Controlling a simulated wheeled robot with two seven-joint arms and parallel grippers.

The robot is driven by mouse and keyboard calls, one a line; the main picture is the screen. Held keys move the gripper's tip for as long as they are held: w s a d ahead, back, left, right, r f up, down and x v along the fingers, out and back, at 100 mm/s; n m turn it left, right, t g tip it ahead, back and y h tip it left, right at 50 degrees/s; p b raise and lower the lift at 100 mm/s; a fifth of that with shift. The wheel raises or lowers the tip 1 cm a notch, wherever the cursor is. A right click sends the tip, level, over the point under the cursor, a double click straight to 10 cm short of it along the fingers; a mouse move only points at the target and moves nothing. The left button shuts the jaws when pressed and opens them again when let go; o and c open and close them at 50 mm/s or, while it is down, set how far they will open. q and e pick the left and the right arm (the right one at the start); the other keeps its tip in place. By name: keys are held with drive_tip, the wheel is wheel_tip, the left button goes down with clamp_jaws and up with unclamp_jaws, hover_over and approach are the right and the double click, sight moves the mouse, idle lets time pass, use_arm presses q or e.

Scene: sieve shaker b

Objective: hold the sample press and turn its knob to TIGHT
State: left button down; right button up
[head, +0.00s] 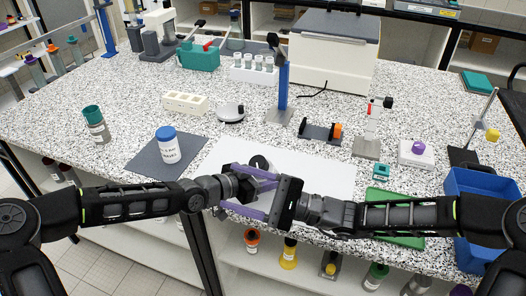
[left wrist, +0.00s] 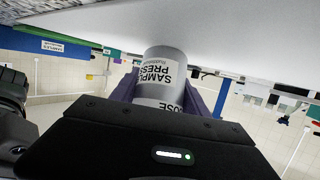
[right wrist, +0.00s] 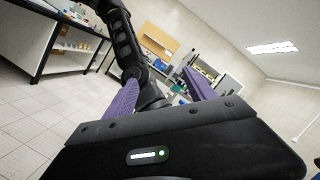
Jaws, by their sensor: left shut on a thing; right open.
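The sample press (left wrist: 165,68) is a grey cylinder in the left wrist view, with a white label reading SAMPLE PRESS and part of a LOOSE mark below it. My left gripper (left wrist: 163,92) is shut on it, a purple finger on each side. In the head view a small dark round part (head: 258,162) shows just beyond the fingers; I cannot tell if it is the knob. The rest of the press is hidden there by the grippers. My right gripper (head: 244,190) is open, its purple fingers reaching left on either side of my left gripper. The press cannot be made out in the right wrist view.
A white mat (head: 318,175) lies under the grippers near the table's front edge. A blue-capped jar (head: 167,146) stands on a dark mat at left. A green mat (head: 382,203) and a blue bin (head: 485,195) are at right. Several lab items stand farther back.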

drive_tip(key=w+d+f+m+t+h, duration=0.25)
drive_tip(key=w+d+m+t, duration=0.2)
drive_tip(key=m, duration=0.45)
drive_tip(key=m+t+h, duration=0.6)
drive_tip(key=m, duration=0.3)
approach(259, 165)
drive_tip(key=w, duration=0.1)
drive_tip(key=w+d, duration=0.1)
drive_tip(key=w, duration=0.1)
drive_tip(key=w+d+f, duration=0.1)
drive_tip(key=shift+w+d, duration=0.15)
drive_tip(key=shift+w, duration=0.1)
drive_tip(key=x, duration=1.1)
drive_tip(key=shift+f, duration=0.1)
drive_tip(key=shift+w+a, duration=0.35)
drive_tip(key=shift+w, duration=0.15)
drive_tip(key=shift+o, duration=0.3)
